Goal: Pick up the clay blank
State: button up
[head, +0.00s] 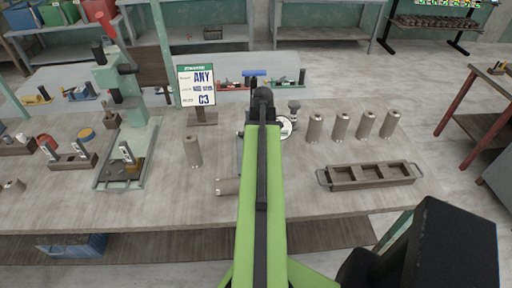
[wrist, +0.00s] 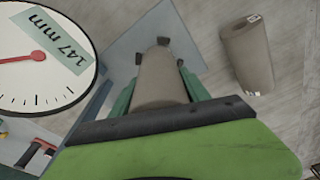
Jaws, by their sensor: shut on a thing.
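My gripper (wrist: 160,62) is shut on a grey-brown cylindrical clay blank (wrist: 158,82), with teal fingers along both sides of it. A pale blue-grey plate (wrist: 125,42) shows behind the held blank; I cannot tell whether they touch. In the head view my green arm hides the gripper and the held blank. There, one blank (head: 228,186) lies on its side left of the arm and another (head: 193,150) stands behind it.
A dial (wrist: 38,58) marked 147 mm is close by on the left. Several upright blanks (head: 340,126) stand on the bench (head: 440,190) behind a brown three-compartment tray (head: 334,185). A green press (head: 140,135) and a sign (head: 196,86) reading ANY and C3 stand left.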

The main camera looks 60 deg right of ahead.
grip_shut()
